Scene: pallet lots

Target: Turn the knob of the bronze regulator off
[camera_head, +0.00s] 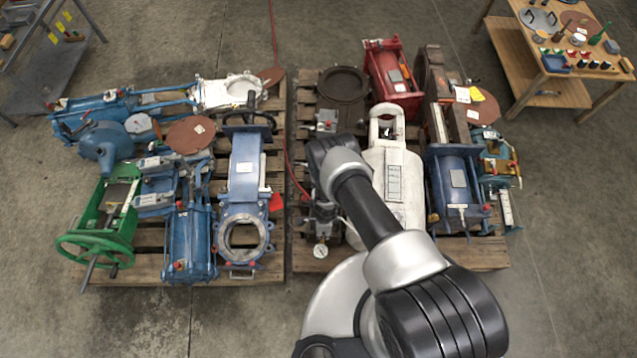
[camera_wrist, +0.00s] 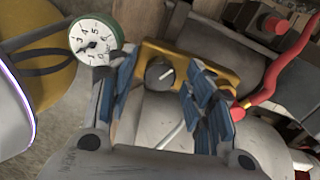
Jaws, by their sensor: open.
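The bronze regulator (camera_wrist: 212,70) is a gold-coloured body in the upper middle of the wrist view. Its dark round knob (camera_wrist: 158,73) faces the camera, with a white pointer line aimed right and slightly up. My gripper (camera_wrist: 163,66) is open, its blue-padded fingers on the left and right of the knob. I see a gap on each side; whether the fingertips reach the knob's depth I cannot tell. A white-faced gauge (camera_wrist: 93,40) sits left of the regulator and also shows in the head view (camera_head: 320,251). My arm hides the regulator's knob in the head view.
A red hose (camera_wrist: 283,75) runs to the regulator's right side. Two wooden pallets hold blue valves, a green handwheel unit (camera_head: 105,225) and a large white cylinder (camera_head: 392,175). A narrow gap separates the pallets. A wooden table (camera_head: 560,60) stands at the upper right.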

